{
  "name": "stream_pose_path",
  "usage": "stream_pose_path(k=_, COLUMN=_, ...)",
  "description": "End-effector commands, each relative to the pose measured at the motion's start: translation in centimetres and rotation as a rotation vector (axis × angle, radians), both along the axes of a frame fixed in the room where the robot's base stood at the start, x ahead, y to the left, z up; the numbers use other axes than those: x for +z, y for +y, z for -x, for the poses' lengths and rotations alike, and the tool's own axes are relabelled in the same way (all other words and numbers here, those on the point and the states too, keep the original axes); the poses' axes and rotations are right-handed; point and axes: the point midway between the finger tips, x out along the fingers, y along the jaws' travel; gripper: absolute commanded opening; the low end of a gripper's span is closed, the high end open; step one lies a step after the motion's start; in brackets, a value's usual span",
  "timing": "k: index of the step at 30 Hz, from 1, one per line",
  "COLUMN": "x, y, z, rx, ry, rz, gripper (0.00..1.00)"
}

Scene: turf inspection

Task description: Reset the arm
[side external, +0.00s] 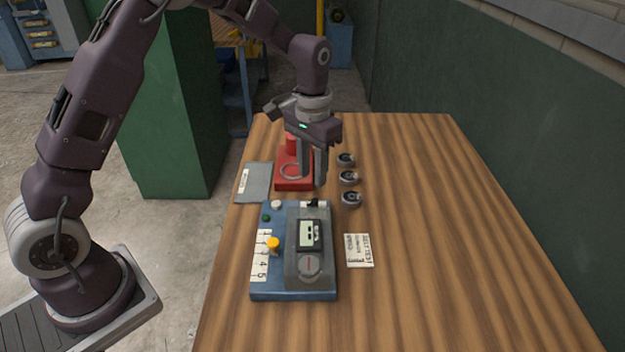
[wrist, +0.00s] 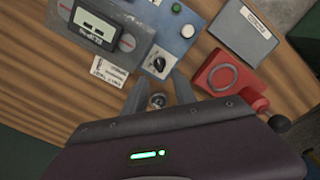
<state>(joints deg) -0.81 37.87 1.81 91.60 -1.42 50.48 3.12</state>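My gripper (side external: 313,180) hangs pointing down above the table, beyond the far edge of the blue panel and beside the red stand. In the wrist view its two fingers (wrist: 159,90) are apart, with nothing held between them. A small round black-and-silver piece (wrist: 157,101) shows between the fingers, on the table below. The blue panel (side external: 262,291) carries a grey unit with a small display (side external: 309,234), a yellow knob (side external: 273,243), a numbered strip, a green button and a white button. A black switch (wrist: 158,62) at the panel's edge shows near the fingertips.
The red stand (side external: 293,184) with a ring on its base is close to my gripper. Several round pieces (side external: 349,178) lie in a row to its right. A grey folder (side external: 254,183) and a printed card (side external: 358,250) lie flat. The wooden table's right side (side external: 450,230) is clear.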

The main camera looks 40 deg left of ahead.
Motion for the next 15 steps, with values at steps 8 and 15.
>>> stream_pose_path(k=8, x=1.2, y=-0.1, z=0.4, rx=0.0, ry=-0.015, rz=0.0, gripper=0.33)
stream_pose_path(k=15, x=13.1, y=-0.8, z=9.6, rx=0.001, ry=-0.195, rz=0.005, gripper=0.33)
